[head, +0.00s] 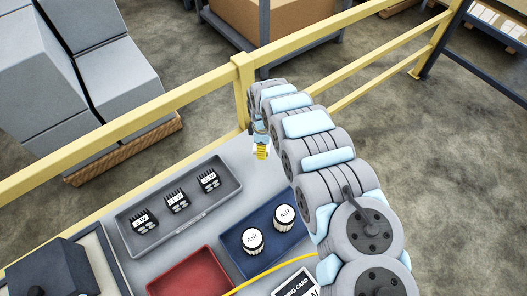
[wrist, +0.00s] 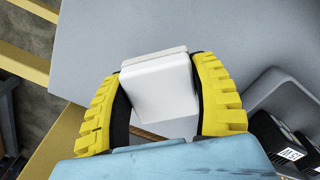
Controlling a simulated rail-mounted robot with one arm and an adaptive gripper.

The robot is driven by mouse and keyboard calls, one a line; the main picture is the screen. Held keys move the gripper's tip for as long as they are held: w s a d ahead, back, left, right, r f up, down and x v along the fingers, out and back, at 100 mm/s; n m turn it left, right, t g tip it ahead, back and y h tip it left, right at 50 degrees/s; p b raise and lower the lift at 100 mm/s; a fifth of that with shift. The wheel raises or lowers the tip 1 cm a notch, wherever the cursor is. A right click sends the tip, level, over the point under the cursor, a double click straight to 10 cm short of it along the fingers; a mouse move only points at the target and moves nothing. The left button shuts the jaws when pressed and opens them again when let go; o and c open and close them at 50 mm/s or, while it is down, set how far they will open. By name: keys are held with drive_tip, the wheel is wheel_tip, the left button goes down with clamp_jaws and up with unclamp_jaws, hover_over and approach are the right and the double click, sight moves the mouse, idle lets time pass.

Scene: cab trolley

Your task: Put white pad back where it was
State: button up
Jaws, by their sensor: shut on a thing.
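A white pad (wrist: 159,88), a small white block, sits between the two yellow fingers of my gripper (wrist: 160,100) in the wrist view. My gripper is shut on it, one finger at each side. In the head view my gripper (head: 261,152) hangs near the far end of the grey table (head: 240,178), beside the yellow rail. The pad is mostly hidden by my gripper there. I cannot tell whether the pad touches the table top.
A grey tray (head: 132,232) with several black labelled parts lies left of my gripper. A blue tray (head: 264,262) holds two white AIR canisters. A red tray (head: 190,275) looks empty. A yellow rail (head: 150,108) runs behind the table. Bare table lies around my gripper.

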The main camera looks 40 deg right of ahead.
drive_tip(key=shift+w+d+f, duration=0.15)
drive_tip(key=shift+w+f, duration=0.3)
drive_tip(key=shift+f, duration=0.05)
drive_tip(key=shift+d+f, duration=0.15)
drive_tip(key=shift+d, duration=0.05)
drive_tip(key=shift+b, duration=0.3)
drive_tip(key=shift+w+d+f, duration=0.15)
drive_tip(key=shift+d+f, duration=0.05)
drive_tip(key=shift+f, duration=0.2)
drive_tip(key=shift+f+b, duration=0.6)
drive_tip(key=shift+f, duration=0.8)
drive_tip(key=shift+f, duration=0.2)
drive_tip(key=o, duration=1.2)
drive_tip(key=shift+r, duration=0.1)
